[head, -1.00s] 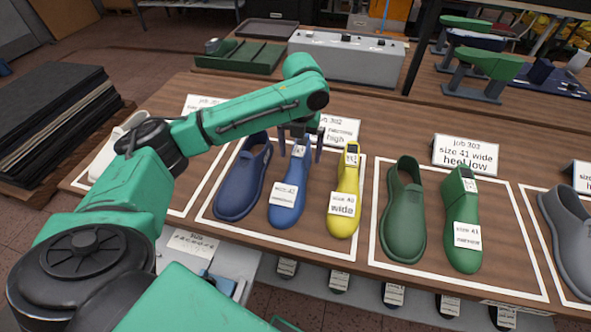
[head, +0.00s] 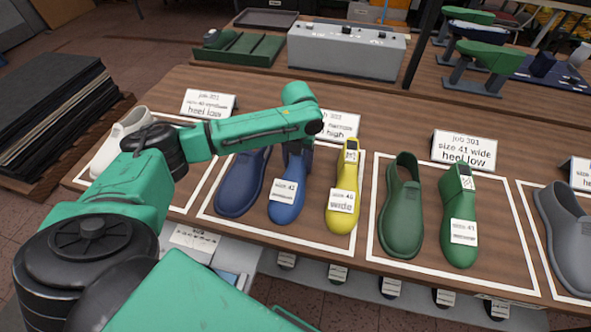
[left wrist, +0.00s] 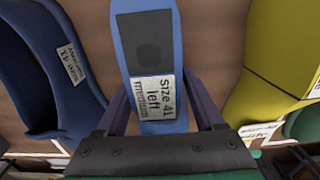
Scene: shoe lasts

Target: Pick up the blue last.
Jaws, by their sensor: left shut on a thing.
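The blue last (head: 287,203) lies on the table inside a white outlined area, between a dark blue shoe (head: 242,187) and a yellow last (head: 343,192). My left gripper (left wrist: 160,97) is shut on the blue last near its heel end, one finger on each side in the left wrist view. There the last (left wrist: 150,40) carries a label reading size 41 left medium. In the head view my left arm's end covers the heel end and most of the gripper. No gap under the last can be seen. My right gripper is out of view.
The yellow last stands close on the right. A green shoe (head: 402,215) and green last (head: 460,215) lie in the neighbouring outlined area. Job cards stand behind the rows, one (head: 338,124) partly hidden by my arm. A grey box (head: 346,50) stands further back.

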